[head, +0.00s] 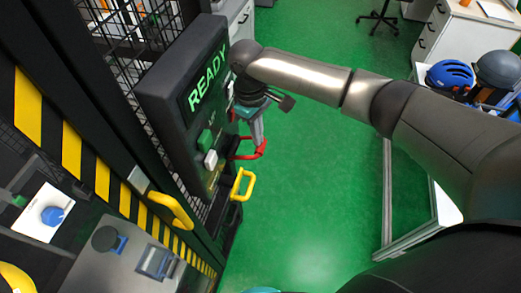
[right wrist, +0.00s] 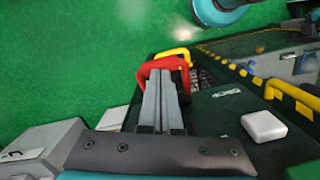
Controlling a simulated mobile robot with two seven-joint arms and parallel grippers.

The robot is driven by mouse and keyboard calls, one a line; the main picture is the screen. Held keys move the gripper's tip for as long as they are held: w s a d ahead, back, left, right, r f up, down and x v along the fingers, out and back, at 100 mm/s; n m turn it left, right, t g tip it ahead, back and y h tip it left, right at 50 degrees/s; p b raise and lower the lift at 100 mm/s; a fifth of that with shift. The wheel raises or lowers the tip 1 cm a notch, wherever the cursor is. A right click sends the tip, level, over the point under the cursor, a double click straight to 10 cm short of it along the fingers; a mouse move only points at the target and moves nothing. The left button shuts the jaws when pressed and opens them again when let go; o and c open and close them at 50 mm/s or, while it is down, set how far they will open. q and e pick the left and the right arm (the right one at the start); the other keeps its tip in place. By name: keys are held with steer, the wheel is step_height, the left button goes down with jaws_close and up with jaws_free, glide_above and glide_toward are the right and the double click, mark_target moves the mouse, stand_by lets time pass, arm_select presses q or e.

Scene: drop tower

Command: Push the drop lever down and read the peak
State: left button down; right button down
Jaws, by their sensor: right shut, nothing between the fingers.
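The dark control box (head: 160,82) on the tower shows READY in green on its display (head: 208,76). A red U-shaped handle (head: 262,150), which looks like the drop lever, sticks out from the box's right side. In the right wrist view the red handle (right wrist: 147,67) lies just beyond the fingertips. My right gripper (head: 258,140) is shut and empty, pointing down at the red handle; its grey fingers (right wrist: 161,75) overlap the handle in view, and I cannot tell whether they touch it. My left gripper is in neither view.
A yellow handle (head: 242,185) sits just below the red one. A green button (head: 206,139) and a white button (head: 211,159) are on the box. A second yellow handle (head: 168,211) is on the striped frame. Helmets (head: 450,75) lie on a table at right. Green floor (head: 310,200) is clear.

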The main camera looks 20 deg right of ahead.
steer(key=shift+f, duration=0.15)
steer(key=shift+f+b, duration=0.8)
steer(key=shift+f, duration=1.5)
steer(key=shift+r, duration=0.1)
steer(key=shift+w+a+r, duration=0.3)
steer(key=shift+w+a, duration=0.1)
steer(key=shift+w, duration=0.2)
steer(key=shift+w+a+r, duration=0.25)
steer(key=shift+w+a, duration=0.15)
steer(key=shift+w, duration=0.15)
